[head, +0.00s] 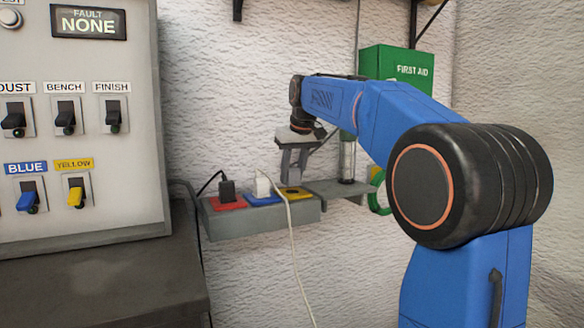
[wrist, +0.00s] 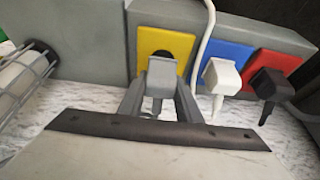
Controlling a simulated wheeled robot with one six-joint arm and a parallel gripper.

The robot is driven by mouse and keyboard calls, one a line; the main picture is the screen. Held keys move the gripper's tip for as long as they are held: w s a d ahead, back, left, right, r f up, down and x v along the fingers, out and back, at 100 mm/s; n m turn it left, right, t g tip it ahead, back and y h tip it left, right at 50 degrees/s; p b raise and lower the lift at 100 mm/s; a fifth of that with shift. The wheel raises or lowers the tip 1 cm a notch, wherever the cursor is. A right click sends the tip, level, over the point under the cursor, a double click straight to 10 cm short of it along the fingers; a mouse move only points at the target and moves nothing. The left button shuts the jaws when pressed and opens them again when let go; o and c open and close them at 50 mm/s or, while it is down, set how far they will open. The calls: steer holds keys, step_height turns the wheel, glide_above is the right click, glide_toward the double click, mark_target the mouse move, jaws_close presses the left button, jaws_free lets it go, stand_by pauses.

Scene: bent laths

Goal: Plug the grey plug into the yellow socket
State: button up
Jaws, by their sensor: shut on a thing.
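The grey plug (wrist: 160,82) is between the two fingers of my gripper (wrist: 160,92), which is shut on it. In the wrist view the plug's far end overlaps the yellow socket (wrist: 148,42). Part of the socket's dark round recess shows just beyond the plug, so the plug covers only some of it. I cannot tell whether the plug touches the socket face. In the head view my gripper (head: 293,172) is over the yellow socket (head: 305,193), at the right of the socket row; the plug is hard to make out there.
A white plug (wrist: 221,74) with a white cable sits in the blue socket (wrist: 211,54). A black plug (wrist: 269,83) sits in the red socket (wrist: 276,60). A grey shelf (head: 335,190) adjoins on the right. A switch panel (head: 135,170) stands left; a green first-aid box (head: 385,62) hangs behind my arm.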

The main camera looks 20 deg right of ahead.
steer(key=shift+f, duration=0.55)
steer(key=shift+f, duration=0.6)
stand_by(1.8)
steer(key=o, duration=1.1)
steer(key=shift+r, duration=0.1)
steer(key=shift+v, duration=8.65)
